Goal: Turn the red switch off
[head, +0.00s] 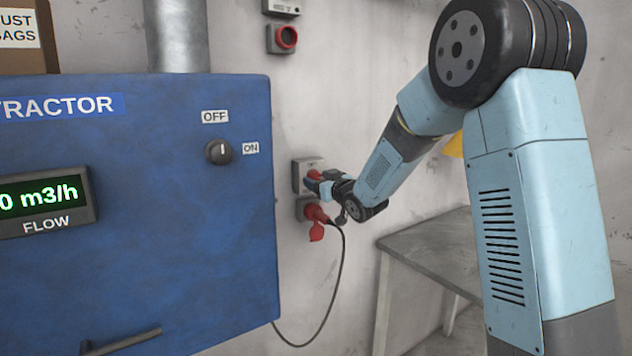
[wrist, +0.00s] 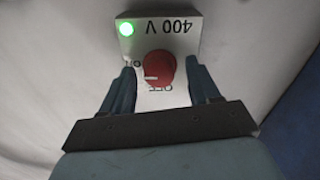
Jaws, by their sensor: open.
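The red switch (wrist: 158,69) is a round red knob on a light grey plate (wrist: 185,50) marked 400 V, upside down in the wrist view. Its white mark points left, toward the side with the ON label; the OFF label is below the knob, partly hidden. A green lamp (wrist: 127,29) on the plate is lit. My gripper (wrist: 162,72) is open, with one finger on each side of the knob; I cannot tell whether they touch it. In the head view my gripper (head: 322,186) is at the wall box, partly hiding the red switch (head: 314,174).
A grey table (head: 430,245) stands to the right.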

